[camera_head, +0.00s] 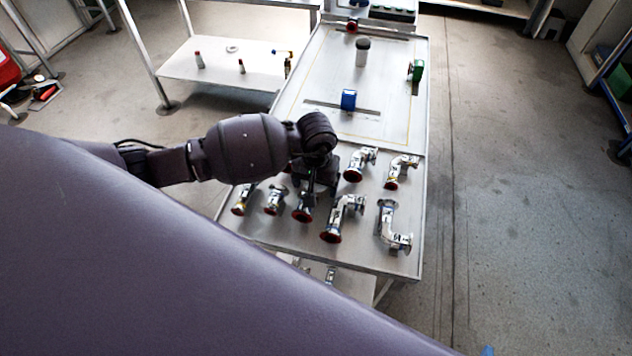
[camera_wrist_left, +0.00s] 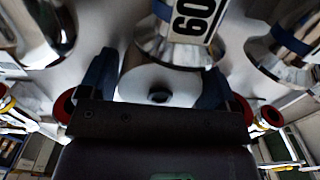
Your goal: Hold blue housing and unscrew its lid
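A small blue block-like part (camera_head: 348,99), the only one resembling a blue housing, stands on the table's upper panel. Its lid cannot be made out. My left gripper (camera_head: 308,200) is low over the table's front half, among the metal pipe fittings and well short of the blue part. In the left wrist view its fingers (camera_wrist_left: 157,88) are spread on either side of a shiny fitting (camera_wrist_left: 170,50) with a black-and-white number label. I see no clear grip on that fitting; contact is hard to judge. My right gripper is not in view.
More pipe fittings (camera_head: 395,225) with red ends stand around my left gripper. A green part (camera_head: 417,70) and a dark-capped cylinder (camera_head: 362,55) stand on the upper panel of the table (camera_head: 408,258). A low shelf (camera_head: 215,68) is behind left. Floor to the right is clear.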

